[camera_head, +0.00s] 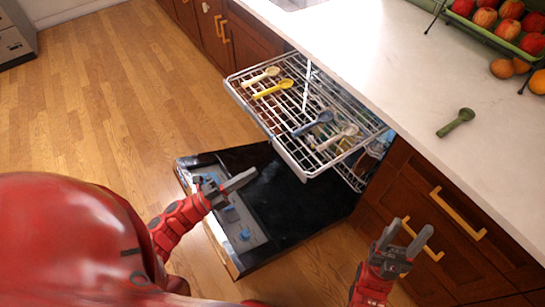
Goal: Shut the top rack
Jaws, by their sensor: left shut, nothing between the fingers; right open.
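The top rack (290,156) of the dishwasher is pulled out from under the counter, over the open door. It is a light grey wire rack holding several spoons, among them a yellow spoon (273,89), a blue spoon (313,123) and a whitish spoon (338,137). The dishwasher door (300,205) lies folded down below it. My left gripper (246,181) is shut and empty, above the door and to the lower left of the rack, apart from it. My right gripper (402,236) is open and empty, right of the door, in front of the wooden cabinets.
A white counter (400,80) runs above the dishwasher, with a green spoon (456,122) and a crate of apples (510,36) on it. Wooden drawers (440,215) with yellow handles stand to the right. The wooden floor (110,100) at left is clear.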

